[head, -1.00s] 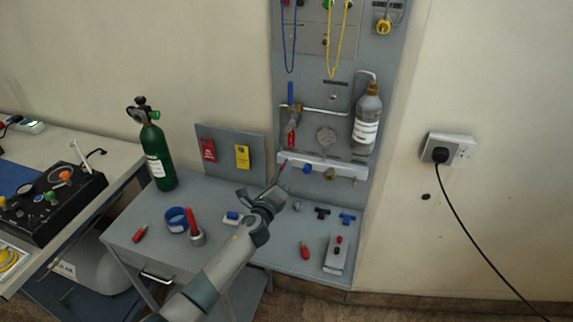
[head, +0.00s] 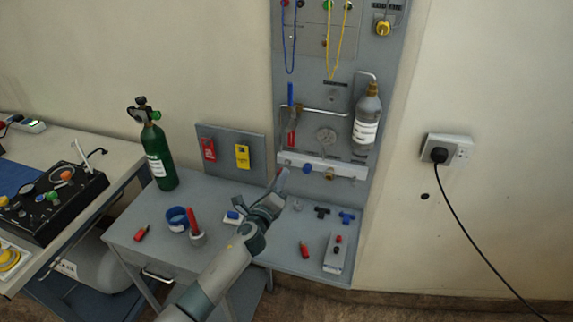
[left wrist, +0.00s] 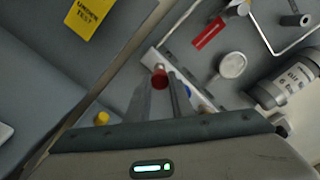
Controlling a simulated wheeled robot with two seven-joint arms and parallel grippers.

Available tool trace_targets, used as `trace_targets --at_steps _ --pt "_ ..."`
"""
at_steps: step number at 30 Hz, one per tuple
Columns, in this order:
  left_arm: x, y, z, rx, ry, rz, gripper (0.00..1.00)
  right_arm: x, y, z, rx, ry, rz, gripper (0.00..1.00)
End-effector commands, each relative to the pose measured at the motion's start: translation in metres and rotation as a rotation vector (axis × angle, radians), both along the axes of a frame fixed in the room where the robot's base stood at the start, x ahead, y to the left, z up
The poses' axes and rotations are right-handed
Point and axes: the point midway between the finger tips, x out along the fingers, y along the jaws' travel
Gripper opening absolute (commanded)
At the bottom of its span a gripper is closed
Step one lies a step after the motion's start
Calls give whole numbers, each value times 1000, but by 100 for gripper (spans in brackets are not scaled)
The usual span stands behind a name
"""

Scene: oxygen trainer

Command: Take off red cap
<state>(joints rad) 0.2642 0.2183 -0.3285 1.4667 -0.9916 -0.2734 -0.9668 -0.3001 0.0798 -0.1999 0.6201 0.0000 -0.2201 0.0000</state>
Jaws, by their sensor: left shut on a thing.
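The red cap (left wrist: 160,79) is between the fingertips of my left gripper (left wrist: 162,88) in the left wrist view. It lies in front of the left end of the pale manifold bar (left wrist: 150,60) on the panel. A small silvery fitting shows just behind the cap; I cannot tell whether they touch. In the head view my left gripper (head: 281,182) is at the bar's left end (head: 322,168), shut on the cap, which is mostly hidden there. My right gripper is not in view.
The bar also carries a blue cap (head: 308,168) and a brass fitting (head: 329,174). A gauge (head: 325,136) and a grey bottle (head: 367,118) are above.

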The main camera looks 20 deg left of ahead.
Motion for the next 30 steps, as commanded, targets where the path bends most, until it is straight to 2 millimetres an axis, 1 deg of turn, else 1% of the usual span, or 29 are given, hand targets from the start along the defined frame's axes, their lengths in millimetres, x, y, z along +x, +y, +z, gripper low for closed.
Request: trace_targets --at_steps 10,14,19,23,27,30 --pt "0 1 0 -2 2 2 0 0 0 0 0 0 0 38" --pt "-1 6 -2 -15 14 15 0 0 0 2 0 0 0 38" --pt "-3 22 -9 -72 64 57 0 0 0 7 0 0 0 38" --pt "-8 39 -20 -159 132 111 0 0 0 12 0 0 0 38" --pt "-15 56 -37 -296 229 175 0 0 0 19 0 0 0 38" --pt "-22 64 -49 -411 303 215 0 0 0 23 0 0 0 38"
